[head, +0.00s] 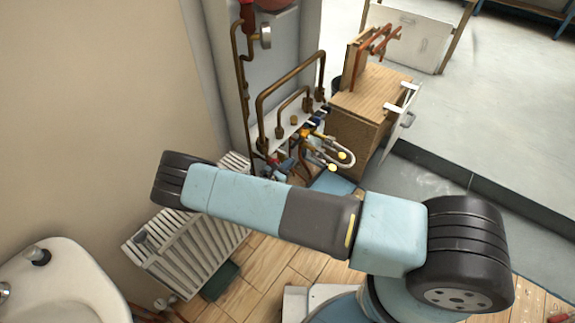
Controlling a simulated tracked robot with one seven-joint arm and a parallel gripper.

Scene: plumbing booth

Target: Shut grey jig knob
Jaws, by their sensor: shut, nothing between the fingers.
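I cannot make out a grey knob for certain in the head view. Bent copper pipes (290,85) rise from a pale board (289,131) by the wall. Small fittings in blue, yellow and grey crowd around the board, too small to tell apart. A grey U-shaped piece (343,147) with yellow ends is at their right. Another upright wooden board with copper pipes (376,42) stands on the wooden cabinet (365,95). My gripper is not visible; my arm crosses the middle of the picture and hides part of the floor and the radiator.
The cabinet's white door (397,122) stands open on its right side. A white radiator (185,245) is at the left, and a white basin (62,290) at the lower left. A dark step edge (480,185) runs across the right. Grey floor beyond it is mostly clear.

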